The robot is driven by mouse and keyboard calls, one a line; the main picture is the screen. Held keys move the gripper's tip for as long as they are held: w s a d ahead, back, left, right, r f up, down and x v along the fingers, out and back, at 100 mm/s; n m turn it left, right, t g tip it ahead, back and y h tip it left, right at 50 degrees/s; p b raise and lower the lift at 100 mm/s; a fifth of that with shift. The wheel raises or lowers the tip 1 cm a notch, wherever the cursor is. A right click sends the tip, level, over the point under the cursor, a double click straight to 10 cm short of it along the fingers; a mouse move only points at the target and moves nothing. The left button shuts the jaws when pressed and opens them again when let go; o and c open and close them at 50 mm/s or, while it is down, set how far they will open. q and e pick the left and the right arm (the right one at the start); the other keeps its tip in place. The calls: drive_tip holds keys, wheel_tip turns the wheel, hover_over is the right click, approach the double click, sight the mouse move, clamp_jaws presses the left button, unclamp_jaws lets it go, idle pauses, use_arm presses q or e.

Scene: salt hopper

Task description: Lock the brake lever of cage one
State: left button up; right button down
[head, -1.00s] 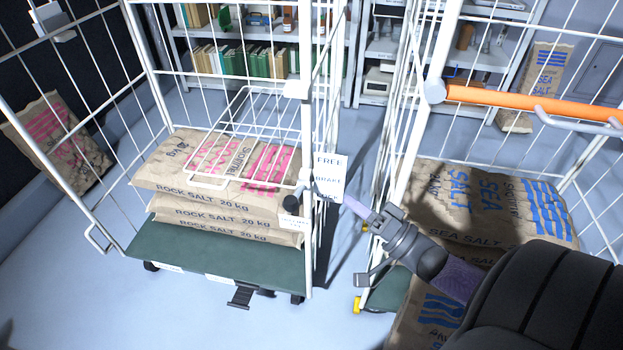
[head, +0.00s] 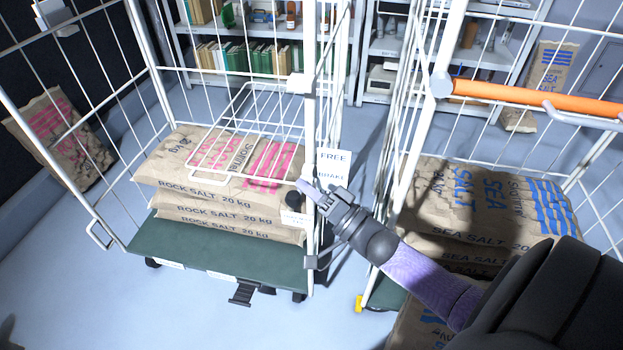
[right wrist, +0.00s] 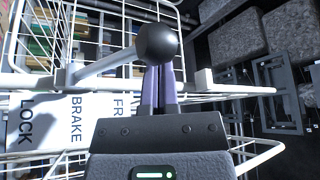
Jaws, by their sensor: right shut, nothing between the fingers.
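The brake lever has a black ball knob (head: 293,200) at the right front post of the left cage (head: 133,60), which holds rock salt sacks. In the right wrist view the knob (right wrist: 158,43) sits on a grey arm (right wrist: 108,64) that points toward the FREE side of the sign. The white sign (right wrist: 75,115) reads LOCK, BRAKE and part of FREE; it also shows in the head view (head: 333,165). My right gripper (head: 308,187) is shut and empty, its purple fingertips right at the knob. The knob hides the tips in the wrist view; contact is unclear. My left gripper is out of view.
A second cage with an orange handle (head: 530,97) and sea salt sacks (head: 490,205) stands at the right, close to my right arm. A black pedal (head: 243,292) sticks out below the left cage's green base (head: 190,252). Shelves (head: 270,40) stand behind. The floor at front left is clear.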

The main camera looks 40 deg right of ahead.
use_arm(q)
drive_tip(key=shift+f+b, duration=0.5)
use_arm(e)
drive_tip(key=shift+s+a+f+n, duration=0.15)
drive_tip(key=shift+f+n, duration=0.2)
drive_tip(key=shift+n, duration=0.05)
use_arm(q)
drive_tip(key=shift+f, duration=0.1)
use_arm(e)
drive_tip(key=shift+f, duration=0.1)
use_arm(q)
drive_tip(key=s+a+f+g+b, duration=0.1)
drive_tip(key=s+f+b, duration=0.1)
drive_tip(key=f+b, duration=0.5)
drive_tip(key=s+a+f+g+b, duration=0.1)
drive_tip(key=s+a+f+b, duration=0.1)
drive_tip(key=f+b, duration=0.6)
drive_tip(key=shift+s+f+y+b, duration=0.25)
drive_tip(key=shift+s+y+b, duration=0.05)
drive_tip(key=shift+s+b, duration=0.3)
use_arm(e)
wheel_tip(320, 180, down, 11)
drive_tip(key=n+g+y, duration=0.3)
drive_tip(key=n+y, duration=0.7)
drive_tip(key=n, duration=0.8)
drive_tip(key=shift+s+a+y, duration=0.3)
drive_tip(key=shift+s+a, duration=0.1)
drive_tip(key=shift+a, duration=0.05)
